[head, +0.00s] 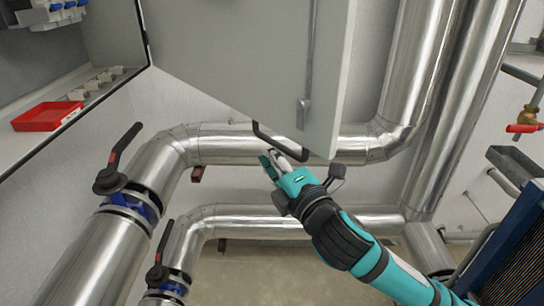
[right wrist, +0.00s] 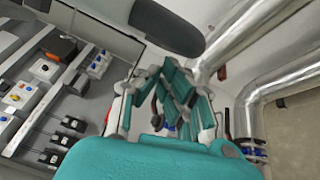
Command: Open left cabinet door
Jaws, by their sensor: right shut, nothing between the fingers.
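A grey cabinet door (head: 235,50) stands swung open at the top middle of the head view, with the cabinet's inside showing to its left. I cannot tell whether it is the left door. A lever (head: 304,112) is on its face, and a dark loop-shaped part (head: 278,142) is by its lower edge. My right gripper (head: 270,163) is just below that edge, shut and empty; whether it touches the door is unclear. Its teal fingers also show in the right wrist view (right wrist: 175,92). My left gripper is not in view.
A red tray (head: 47,116) lies on the cabinet floor at the left. Silver pipes (head: 235,143) run behind and below the door, with black-handled valves (head: 110,181) at the left. A red-handled tap (head: 523,128) is at the far right. Cabinet devices (right wrist: 70,85) show in the wrist view.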

